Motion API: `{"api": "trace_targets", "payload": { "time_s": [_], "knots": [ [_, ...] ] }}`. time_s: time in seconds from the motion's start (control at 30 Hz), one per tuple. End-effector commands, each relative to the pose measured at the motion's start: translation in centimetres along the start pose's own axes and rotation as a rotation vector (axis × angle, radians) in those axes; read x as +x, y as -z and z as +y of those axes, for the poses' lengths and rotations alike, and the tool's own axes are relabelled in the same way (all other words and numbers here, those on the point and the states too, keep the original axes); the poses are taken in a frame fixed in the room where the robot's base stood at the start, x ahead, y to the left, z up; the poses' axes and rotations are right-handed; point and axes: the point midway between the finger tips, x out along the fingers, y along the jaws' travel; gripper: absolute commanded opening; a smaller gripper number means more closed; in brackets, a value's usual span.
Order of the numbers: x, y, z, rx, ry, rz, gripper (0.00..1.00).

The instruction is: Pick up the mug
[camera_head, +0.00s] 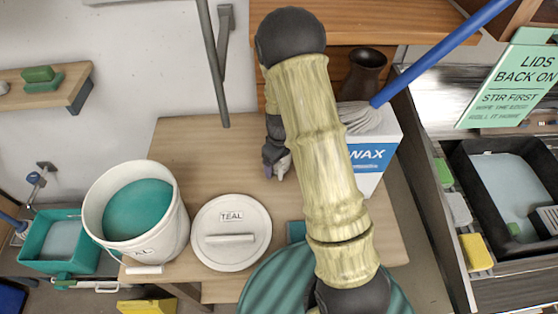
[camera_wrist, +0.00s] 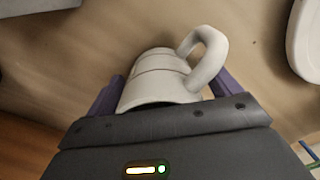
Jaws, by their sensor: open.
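The mug (camera_wrist: 158,82) is pale grey-white and shows in the wrist view on the wooden table, with its loop handle at the upper right. My gripper (camera_wrist: 165,92) is open, with one purple finger on either side of the mug's body. The near part of the mug is hidden behind the gripper's dark palm. I cannot tell whether the fingers touch it. In the head view my gripper (camera_head: 277,163) is low over the table, partly behind my arm, and the mug cannot be made out clearly there.
A white bucket of teal glaze (camera_head: 180,225) and a round lid marked TEAL (camera_head: 232,222) are on the left of the table (camera_head: 190,140). A WAX box (camera_head: 372,155) with a blue-handled mop (camera_head: 440,55) stands to the right. A dark vase (camera_head: 363,75) is behind.

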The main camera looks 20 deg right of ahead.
Motion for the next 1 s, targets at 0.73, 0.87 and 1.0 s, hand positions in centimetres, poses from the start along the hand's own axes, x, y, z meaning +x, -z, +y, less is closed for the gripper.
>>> {"api": "trace_targets", "payload": {
  "time_s": [0.73, 0.87, 1.0],
  "knots": [
    [-0.01, 0.01, 0.01, -0.001, 0.000, 0.000, 0.42],
    [-0.04, 0.03, 0.02, -0.001, -0.001, 0.001, 0.27],
    [-0.07, 0.04, 0.02, -0.001, -0.001, 0.001, 0.27]
  ]
}}
